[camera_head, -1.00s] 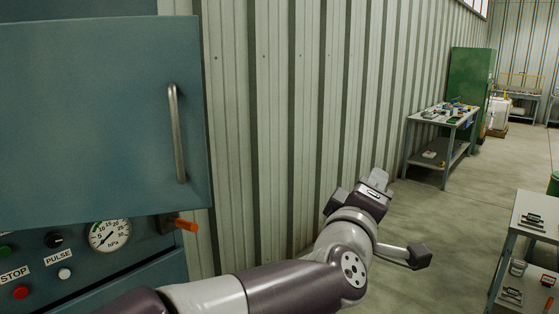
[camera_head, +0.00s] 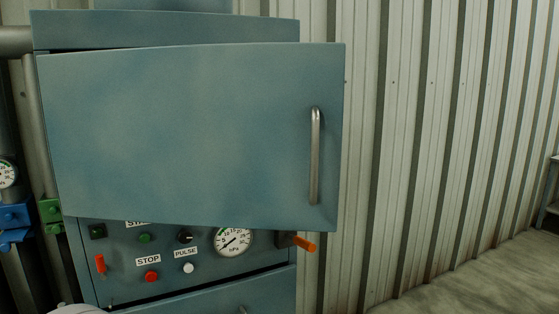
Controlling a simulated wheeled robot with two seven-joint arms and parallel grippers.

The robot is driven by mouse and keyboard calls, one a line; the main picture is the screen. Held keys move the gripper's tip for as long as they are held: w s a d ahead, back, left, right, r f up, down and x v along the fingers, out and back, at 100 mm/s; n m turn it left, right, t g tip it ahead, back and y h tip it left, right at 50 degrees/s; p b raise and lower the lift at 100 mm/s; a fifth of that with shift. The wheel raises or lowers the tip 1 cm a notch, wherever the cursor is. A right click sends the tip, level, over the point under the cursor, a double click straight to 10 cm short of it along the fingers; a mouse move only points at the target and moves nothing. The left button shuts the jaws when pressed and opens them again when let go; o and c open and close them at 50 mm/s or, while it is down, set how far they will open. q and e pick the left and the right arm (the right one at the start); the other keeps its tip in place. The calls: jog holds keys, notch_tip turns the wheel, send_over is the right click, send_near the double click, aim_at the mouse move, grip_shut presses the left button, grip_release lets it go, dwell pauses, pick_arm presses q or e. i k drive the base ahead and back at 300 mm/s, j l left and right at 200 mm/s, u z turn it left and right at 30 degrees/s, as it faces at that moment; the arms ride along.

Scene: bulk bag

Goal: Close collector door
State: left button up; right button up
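The collector door (camera_head: 190,135) is a large blue-green panel on the front of the matching cabinet (camera_head: 170,32). Its right edge juts out past the cabinet's right side, so it stands partly open, apparently hinged at the left. A vertical metal handle (camera_head: 315,156) is on the door near its right edge. An orange-handled latch (camera_head: 302,243) sticks out to the right just below the door. The door hides the cabinet's opening.
A control panel below the door carries a round gauge (camera_head: 232,240), a red stop button (camera_head: 151,276) and other buttons. Blue and green valve parts (camera_head: 14,218) and pipes stand at the left. A corrugated wall (camera_head: 420,130) is at the right, with bare floor (camera_head: 480,275) before it.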

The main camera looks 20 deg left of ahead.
aim_at(242, 135)
jog(key=u, duration=1.4)
